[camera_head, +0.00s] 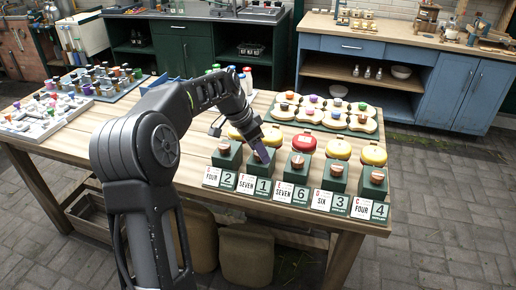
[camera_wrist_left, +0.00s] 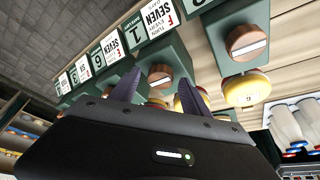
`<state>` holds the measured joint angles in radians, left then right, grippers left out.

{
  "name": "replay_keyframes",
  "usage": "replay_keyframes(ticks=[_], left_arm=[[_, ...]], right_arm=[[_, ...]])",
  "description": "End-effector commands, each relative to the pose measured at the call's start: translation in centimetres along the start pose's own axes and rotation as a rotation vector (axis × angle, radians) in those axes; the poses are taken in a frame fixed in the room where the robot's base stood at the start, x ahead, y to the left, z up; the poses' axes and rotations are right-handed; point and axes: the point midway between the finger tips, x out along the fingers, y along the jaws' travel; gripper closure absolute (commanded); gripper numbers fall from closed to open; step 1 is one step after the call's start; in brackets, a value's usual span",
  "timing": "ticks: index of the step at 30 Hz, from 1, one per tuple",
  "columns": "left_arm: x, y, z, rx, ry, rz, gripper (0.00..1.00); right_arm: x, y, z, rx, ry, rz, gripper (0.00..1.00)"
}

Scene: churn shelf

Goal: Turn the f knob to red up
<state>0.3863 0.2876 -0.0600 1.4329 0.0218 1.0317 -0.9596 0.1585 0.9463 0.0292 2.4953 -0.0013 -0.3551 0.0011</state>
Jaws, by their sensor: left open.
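Several green blocks with round copper-brown knobs stand in a row along the table's front edge, each with a lettered card. The F card (camera_wrist_left: 150,20) reads SEVEN and stands beside a green 1 card (camera_head: 263,187). The F knob (camera_wrist_left: 160,74) is on the second block from the left in the head view, where my left gripper (camera_head: 262,154) covers it. In the left wrist view, my left gripper (camera_wrist_left: 158,92) is open, its purple fingers on either side of the F knob. Contact cannot be told. A pale bar crosses the knob; no red mark is discernible. My right gripper is out of view.
A neighbouring knob (camera_wrist_left: 247,41) is close on the right in the wrist view. Yellow and red round lids (camera_head: 304,144) stand behind the blocks. Trays of small coloured pieces (camera_head: 42,116) fill the table's left. Bare wood (camera_head: 185,160) lies left of the blocks.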

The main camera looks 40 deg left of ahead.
Motion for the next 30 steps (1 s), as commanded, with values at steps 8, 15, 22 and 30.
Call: replay_keyframes(ticks=[8, 15, 22, 30], left_arm=[[-0.02, 0.00, 0.00, 0.000, 0.000, 0.000, 0.52], [-0.04, -0.01, 0.00, 0.000, 0.000, 0.000, 0.71], [-0.05, -0.01, -0.01, 0.000, 0.000, 0.000, 0.90], [-0.06, -0.01, -0.01, 0.000, 0.000, -0.001, 1.00]], right_arm=[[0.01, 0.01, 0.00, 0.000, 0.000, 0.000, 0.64], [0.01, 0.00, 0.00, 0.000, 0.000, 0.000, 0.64], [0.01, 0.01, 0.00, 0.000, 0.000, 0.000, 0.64], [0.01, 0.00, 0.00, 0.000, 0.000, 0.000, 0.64]])
